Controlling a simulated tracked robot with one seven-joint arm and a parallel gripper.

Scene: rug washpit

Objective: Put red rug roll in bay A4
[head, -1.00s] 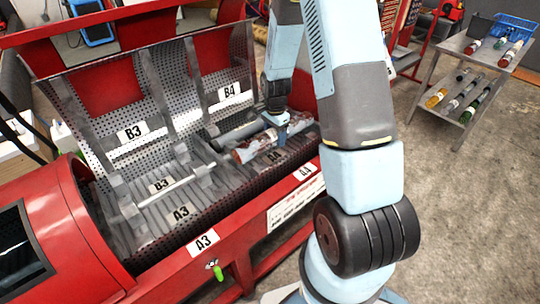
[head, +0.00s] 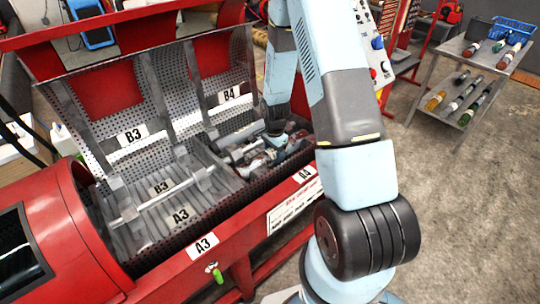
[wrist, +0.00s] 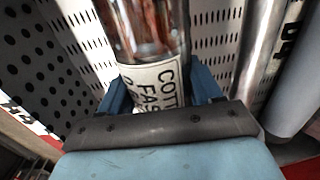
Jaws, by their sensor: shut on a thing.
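The red rug roll is a clear-wrapped tube with a dark red inside; in the head view (head: 258,161) it lies low in the right-hand bay of the perforated trough. In the wrist view the roll (wrist: 150,28) shows red, with a white printed label (wrist: 155,82) at the near end. My gripper (wrist: 160,95) is shut on it, a blue finger at each side. In the head view my gripper (head: 277,143) points down into the bay. Bay A4 carries an A4 label (head: 305,174) on its front rim. My arm hides its right part; contact with the floor is unclear.
Upper B3 (head: 131,135) and B4 (head: 229,95) panels rise behind. A metal trolley (head: 484,62) with several rolls stands at right.

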